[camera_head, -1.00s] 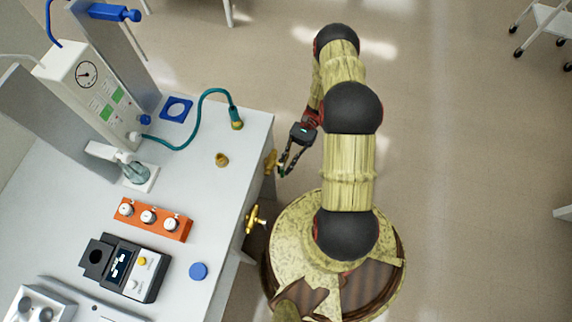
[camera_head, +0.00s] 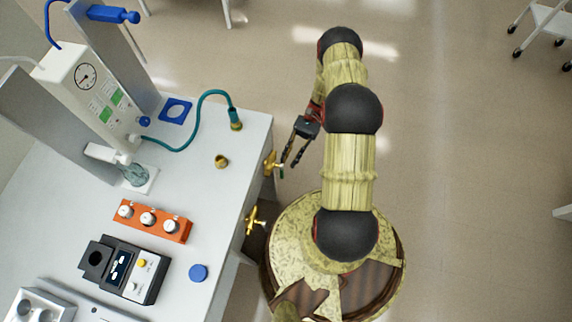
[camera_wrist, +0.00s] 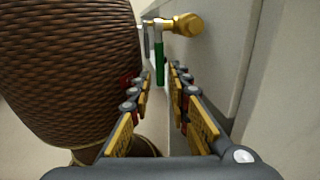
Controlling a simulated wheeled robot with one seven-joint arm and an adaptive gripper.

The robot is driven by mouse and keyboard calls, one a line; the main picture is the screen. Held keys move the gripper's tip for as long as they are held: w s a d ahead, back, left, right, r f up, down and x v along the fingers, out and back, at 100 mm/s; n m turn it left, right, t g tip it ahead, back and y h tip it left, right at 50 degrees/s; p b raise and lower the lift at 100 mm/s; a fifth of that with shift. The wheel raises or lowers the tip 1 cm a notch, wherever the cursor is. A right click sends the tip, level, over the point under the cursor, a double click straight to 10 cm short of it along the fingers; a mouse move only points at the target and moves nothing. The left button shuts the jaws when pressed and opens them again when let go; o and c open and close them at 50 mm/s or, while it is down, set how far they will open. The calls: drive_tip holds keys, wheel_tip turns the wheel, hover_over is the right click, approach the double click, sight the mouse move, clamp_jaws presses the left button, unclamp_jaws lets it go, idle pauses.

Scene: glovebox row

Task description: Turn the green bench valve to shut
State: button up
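The green bench valve (camera_head: 270,164) is a brass fitting on the bench's right side face. In the wrist view its brass body (camera_wrist: 187,25) is at the top, and its green handle (camera_wrist: 160,62) hangs down from it, beside a grey lever-like piece. My gripper (camera_head: 291,163) is just right of the valve in the head view. It is open, with a gap between its fingers. In the wrist view the green handle shows between and beyond the fingertips (camera_wrist: 158,78). I cannot tell whether either finger touches it.
A second brass valve (camera_head: 254,220) is on the same bench side, closer to my base. The bench top (camera_head: 200,240) carries a brass fitting (camera_head: 222,161), a teal hose (camera_head: 190,125), an orange three-knob block (camera_head: 152,220) and a black device (camera_head: 125,268).

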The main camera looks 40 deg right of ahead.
drive_tip(key=v, duration=0.8)
idle(0.6)
drive_tip(key=s+a+f+h, duration=0.1)
drive_tip(key=s+f+h, duration=0.15)
drive_tip(key=f, duration=0.25)
wheel_tip(320, 180, up, 23)
drive_tip(key=w+a+n+t+h, duration=0.2)
drive_tip(key=a+n+t+h, duration=0.15)
drive_tip(key=n+h, duration=0.55)
drive_tip(key=s+a+r+n+t+h, duration=0.2)
drive_tip(key=a+r+t, duration=0.3)
drive_tip(key=r, duration=0.6)
drive_tip(key=s+a+r+n+t+h, duration=0.1)
drive_tip(key=s+a+r+t+h, duration=0.1)
drive_tip(key=s+a+r+t, duration=0.3)
drive_tip(key=a+r, duration=0.3)
drive_tip(key=r, duration=0.3)
drive_tip(key=shift+s+r+n+h, duration=0.15)
drive_tip(key=shift+r+n+h, duration=0.2)
drive_tip(key=shift+r+n, duration=0.05)
